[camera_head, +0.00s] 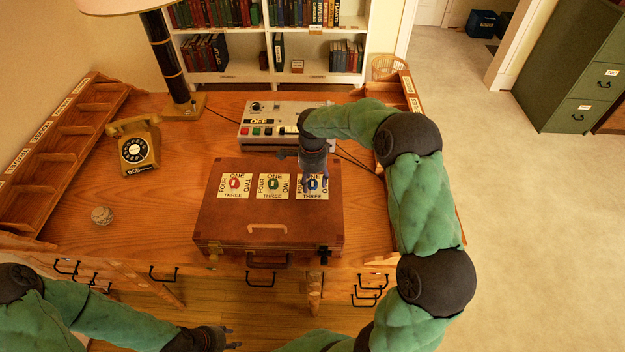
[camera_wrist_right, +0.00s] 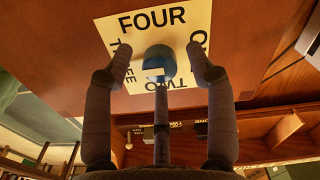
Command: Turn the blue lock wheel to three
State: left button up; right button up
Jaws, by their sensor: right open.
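The brown case (camera_head: 222,222) lies on the desk with three dial cards on its lid: red wheel (camera_head: 235,183), green wheel (camera_head: 273,184) and blue wheel (camera_wrist_right: 160,60). Each card reads ONE, TWO, THREE, FOUR around its wheel. My right gripper (camera_head: 315,184) points down over the blue wheel and partly hides it in the head view. A pale mark shows on the wheel's lower left, between THREE and TWO. My left gripper (camera_head: 232,338) is low in front of the desk, away from the case.
A grey switch box (camera_head: 285,112) with coloured buttons stands behind the case. Wooden pigeonholes line both desk sides. The desk left of the case is mostly clear.

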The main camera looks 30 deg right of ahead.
aim_at(312, 182)
notch_tip(312, 182, up, 12)
dwell(0.4)
jog(key=shift+f, duration=0.1)
dwell(0.3)
